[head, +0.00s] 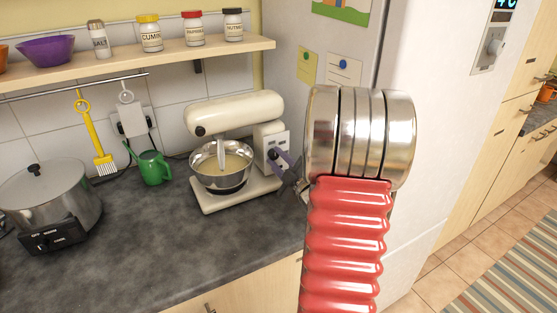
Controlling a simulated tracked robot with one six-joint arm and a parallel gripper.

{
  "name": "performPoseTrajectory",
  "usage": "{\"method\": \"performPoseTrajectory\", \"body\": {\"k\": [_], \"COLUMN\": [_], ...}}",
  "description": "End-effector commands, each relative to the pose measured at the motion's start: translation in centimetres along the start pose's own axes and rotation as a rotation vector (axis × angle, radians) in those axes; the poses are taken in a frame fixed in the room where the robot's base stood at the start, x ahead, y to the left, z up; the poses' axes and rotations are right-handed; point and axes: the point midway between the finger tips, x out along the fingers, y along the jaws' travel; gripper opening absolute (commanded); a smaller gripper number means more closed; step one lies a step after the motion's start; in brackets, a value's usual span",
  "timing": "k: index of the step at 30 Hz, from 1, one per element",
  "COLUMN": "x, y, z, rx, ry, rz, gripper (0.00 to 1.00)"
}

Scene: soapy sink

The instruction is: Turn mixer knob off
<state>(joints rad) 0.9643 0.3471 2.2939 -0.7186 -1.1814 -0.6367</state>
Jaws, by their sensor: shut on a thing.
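A cream stand mixer (236,113) stands on the dark counter, with a metal bowl (222,178) of pale yellow batter under its head. A light control panel (269,143) is on the right side of its body. My gripper (280,159), dark with purplish fingertips, reaches in from the right and is at this panel. It is shut on the mixer knob, which is mostly hidden behind the fingers. The knob's exact angle cannot be made out. My red ribbed arm with metal rings fills the right middle of the view and hides what is behind it.
A green watering can (152,168) stands left of the mixer, and a large pot (50,192) sits further left. A shelf (140,57) with jars runs above. A white fridge (440,120) stands right. The front counter is clear.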

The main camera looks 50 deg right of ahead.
Motion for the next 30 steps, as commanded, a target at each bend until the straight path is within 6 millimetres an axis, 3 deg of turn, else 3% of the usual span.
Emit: {"method": "performPoseTrajectory", "body": {"k": [9,19,23,30], "x": [0.0,-0.4,-1.5,-5.3], "y": [-0.1,-0.1,0.0,0.0], "z": [0.0,0.0,0.1,0.1], "rx": [0.0,0.001,0.001,0.001], "ry": [0.001,0.0,-0.001,-0.003], "rz": [-0.003,-0.001,0.0,0.0], "gripper": [0.44,0.44,0.44,0.44]}}
